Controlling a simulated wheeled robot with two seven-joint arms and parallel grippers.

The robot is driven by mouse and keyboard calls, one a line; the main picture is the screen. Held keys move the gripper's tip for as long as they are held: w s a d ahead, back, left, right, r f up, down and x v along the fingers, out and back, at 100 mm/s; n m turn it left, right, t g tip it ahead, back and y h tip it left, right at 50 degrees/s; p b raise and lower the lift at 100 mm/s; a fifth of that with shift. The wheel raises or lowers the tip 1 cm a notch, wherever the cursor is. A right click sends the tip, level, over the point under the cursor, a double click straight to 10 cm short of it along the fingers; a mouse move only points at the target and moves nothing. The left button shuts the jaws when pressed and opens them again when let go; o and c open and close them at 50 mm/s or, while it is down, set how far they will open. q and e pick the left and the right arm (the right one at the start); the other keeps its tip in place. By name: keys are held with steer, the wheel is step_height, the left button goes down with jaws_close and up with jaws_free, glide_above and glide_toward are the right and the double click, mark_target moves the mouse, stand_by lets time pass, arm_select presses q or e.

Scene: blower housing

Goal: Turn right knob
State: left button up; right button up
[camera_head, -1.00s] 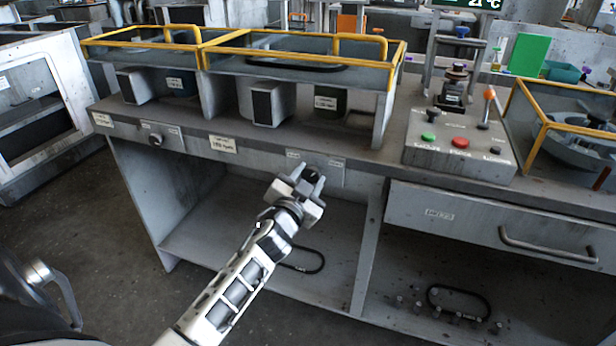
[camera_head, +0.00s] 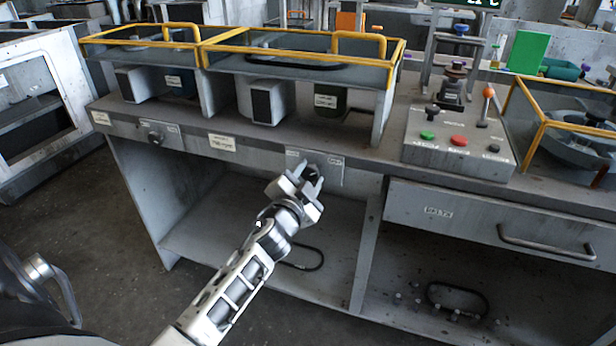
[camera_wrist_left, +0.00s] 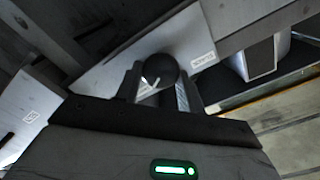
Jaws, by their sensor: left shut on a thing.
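The right knob (camera_wrist_left: 158,72) is a dark round knob with a light pointer mark, set on a grey front panel of the bench (camera_head: 330,168). My left gripper (camera_head: 310,174) is at this knob, and its fingers hide most of it in the head view. In the left wrist view the left gripper (camera_wrist_left: 160,90) has a finger on either side of the knob and is shut on it. The left knob (camera_head: 156,139) sits on another panel farther left, away from the gripper. My right gripper is not in view.
Yellow-railed guards (camera_head: 300,62) stand on the bench top above the knobs. A control box (camera_head: 460,145) with green, red and black buttons is at the right, above a drawer (camera_head: 490,222). Black belts (camera_head: 302,258) lie on the open lower shelf.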

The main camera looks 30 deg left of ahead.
arm_select(q)
steer(key=o, duration=1)
steer(key=shift+c, duration=0.2)
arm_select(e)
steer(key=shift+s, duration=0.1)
arm_select(q)
steer(key=b+v, duration=0.1)
steer(key=v, duration=1.5)
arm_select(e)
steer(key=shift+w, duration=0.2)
arm_select(q)
steer(key=shift+f, duration=0.1)
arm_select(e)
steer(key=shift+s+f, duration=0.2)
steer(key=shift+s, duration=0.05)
arm_select(q)
steer(key=s+d+f+n+g+h+p, duration=0.1)
steer(key=s+d+f+n+g+h, duration=0.1)
steer(key=d, duration=0.6)
steer(key=s+d+f+n+g+h+p, duration=0.2)
steer(key=s+d+f+g+h, duration=0.2)
steer(key=s+d+f, duration=0.3)
steer(key=shift+s+d+f+g+h, duration=0.2)
steer(key=shift+d+f+g+h, duration=0.2)
steer(key=shift+d+f+h, duration=0.4)
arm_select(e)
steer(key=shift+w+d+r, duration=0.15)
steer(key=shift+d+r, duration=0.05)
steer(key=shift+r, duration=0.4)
